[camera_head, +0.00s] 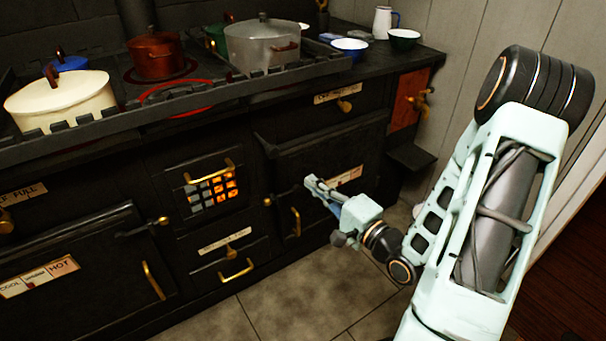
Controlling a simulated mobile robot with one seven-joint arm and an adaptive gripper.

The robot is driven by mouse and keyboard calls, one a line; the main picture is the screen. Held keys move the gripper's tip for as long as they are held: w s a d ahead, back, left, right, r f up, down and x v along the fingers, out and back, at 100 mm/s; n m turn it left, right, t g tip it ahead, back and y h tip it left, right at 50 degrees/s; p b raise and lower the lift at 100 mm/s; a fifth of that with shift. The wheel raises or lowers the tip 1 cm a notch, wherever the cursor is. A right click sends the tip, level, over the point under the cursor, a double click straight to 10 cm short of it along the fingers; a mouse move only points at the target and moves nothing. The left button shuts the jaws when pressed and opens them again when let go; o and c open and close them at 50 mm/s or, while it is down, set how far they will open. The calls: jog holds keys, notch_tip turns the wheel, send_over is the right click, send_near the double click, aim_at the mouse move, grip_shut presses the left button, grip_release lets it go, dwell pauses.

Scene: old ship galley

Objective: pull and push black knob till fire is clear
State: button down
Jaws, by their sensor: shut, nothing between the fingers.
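The black stove has a small fire door (208,172) in its middle, with orange glow (222,188) showing through its grid. A brass handle crosses the top of this door. Below it is an ash drawer (207,262) with a label, a small knob-like fitting (229,250) and a brass handle (236,270). I cannot make out a clearly black knob; dark fittings blend into the black front. My gripper (311,183) is shut and empty, in front of the right oven door (322,160), to the right of the fire door. Whether it touches the door cannot be told.
A cream pot (62,100), a red-brown pot (155,55) and a grey pot (262,48) stand on the stove top behind a raised rail. A red hot ring (178,98) glows there. Brass handles stick out along the front. Tiled floor (310,290) is clear.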

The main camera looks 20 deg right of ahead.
aim_at(276, 153)
jog(key=b+x, duration=0.3)
jog(key=x, duration=0.9)
jog(key=shift+w+a, duration=0.1)
jog(key=shift+w, duration=0.25)
